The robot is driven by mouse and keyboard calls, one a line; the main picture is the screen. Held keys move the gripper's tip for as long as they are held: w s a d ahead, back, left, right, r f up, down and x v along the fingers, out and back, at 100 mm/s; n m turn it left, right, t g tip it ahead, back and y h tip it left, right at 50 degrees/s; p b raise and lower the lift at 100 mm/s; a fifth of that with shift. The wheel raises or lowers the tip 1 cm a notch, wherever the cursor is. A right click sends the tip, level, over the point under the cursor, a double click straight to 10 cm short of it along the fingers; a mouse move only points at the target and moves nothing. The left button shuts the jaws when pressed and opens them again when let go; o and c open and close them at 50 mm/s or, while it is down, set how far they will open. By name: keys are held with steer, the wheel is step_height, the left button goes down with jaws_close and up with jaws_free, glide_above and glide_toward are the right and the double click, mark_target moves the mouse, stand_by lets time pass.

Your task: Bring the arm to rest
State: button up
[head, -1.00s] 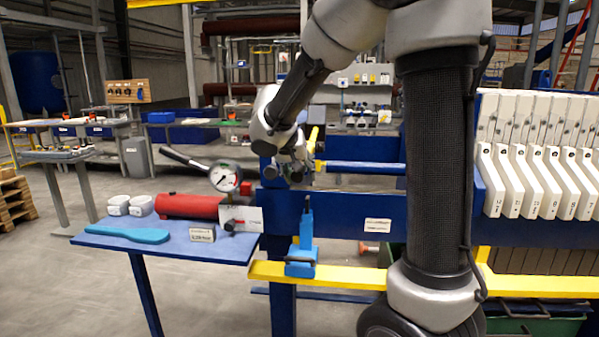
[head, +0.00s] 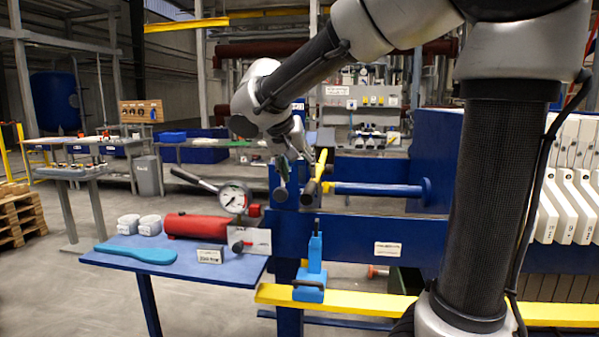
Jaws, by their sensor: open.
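My gripper (head: 294,180) is in the middle of the head view, at the end of my bent arm. It is above the blue frame of the filter press (head: 340,232), close to a yellow bar (head: 318,178) and a blue rod (head: 378,189). The fingers look apart with nothing seen between them. I cannot tell whether the gripper touches the yellow bar. My arm stands across the right half of the view and hides part of the press.
A blue side table (head: 130,243) holds a red cylinder (head: 195,226), a pressure gauge (head: 235,197), white cups (head: 149,225) and a blue flat tool (head: 135,254). A light-blue bracket (head: 312,268) stands on the yellow rail (head: 360,302). White filter plates (head: 570,195) are at right.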

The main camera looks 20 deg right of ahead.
stand_by(0.3)
steer(key=s+d+f+n+y, duration=0.1)
steer(key=s+f+n+y, duration=0.1)
steer(key=s, duration=0.6)
steer(key=s+d+f+n+y, duration=0.2)
steer(key=s+f, duration=0.1)
steer(key=s, duration=0.5)
steer(key=s+d+f+n+y, duration=0.1)
steer(key=s+d+f+n, duration=0.1)
steer(key=s, duration=0.6)
steer(key=shift+s+d+f+g+y, duration=0.2)
steer(key=shift+f+g+y, duration=0.2)
steer(key=shift+f, duration=0.2)
